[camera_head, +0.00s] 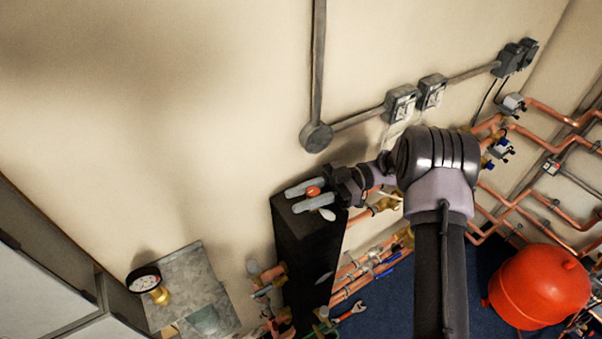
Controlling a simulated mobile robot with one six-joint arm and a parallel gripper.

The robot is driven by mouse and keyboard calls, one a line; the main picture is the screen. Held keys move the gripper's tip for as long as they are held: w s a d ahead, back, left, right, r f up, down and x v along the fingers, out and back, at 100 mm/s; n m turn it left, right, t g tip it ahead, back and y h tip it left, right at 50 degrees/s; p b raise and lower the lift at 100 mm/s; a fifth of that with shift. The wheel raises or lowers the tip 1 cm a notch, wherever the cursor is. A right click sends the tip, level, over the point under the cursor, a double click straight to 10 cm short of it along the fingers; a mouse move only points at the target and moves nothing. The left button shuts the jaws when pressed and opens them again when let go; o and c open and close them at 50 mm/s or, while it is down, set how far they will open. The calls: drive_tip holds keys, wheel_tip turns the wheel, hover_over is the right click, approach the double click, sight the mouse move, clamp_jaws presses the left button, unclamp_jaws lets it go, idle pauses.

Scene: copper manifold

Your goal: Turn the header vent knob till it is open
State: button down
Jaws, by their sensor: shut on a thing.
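The header vent knob (313,191) shows as a small red-orange knob at the top of a tall black header (304,250), left of the picture's middle. My gripper (298,198) reaches in from the right, with one pale finger on each side of the knob. It is shut on the knob. The fingers and wrist hide part of the knob and of the header's top, so I cannot tell how far the knob is turned.
Copper pipes (545,200) run along the wall at right. A red round tank (540,286) stands at lower right. A pressure gauge (144,279) sits at lower left.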

drive_tip(key=shift+s+d+r+n+g+h+p, duration=0.1)
drive_tip(key=shift+n+g+h+p, duration=0.4)
drive_tip(key=shift+g+p, duration=0.4)
drive_tip(key=shift+s+r+n+g+h+p, duration=0.1)
drive_tip(key=shift+n+g+h+p, duration=0.4)
drive_tip(key=shift+p, duration=0.7)
drive_tip(key=shift+f+n+g, duration=0.15)
drive_tip(key=shift+n+g, duration=0.15)
drive_tip(key=shift+g, duration=0.1)
drive_tip(key=c, duration=1.1)
unclamp_jaws()
drive_tip(key=shift+s, duration=0.15)
drive_tip(key=shift+o, duration=0.2)
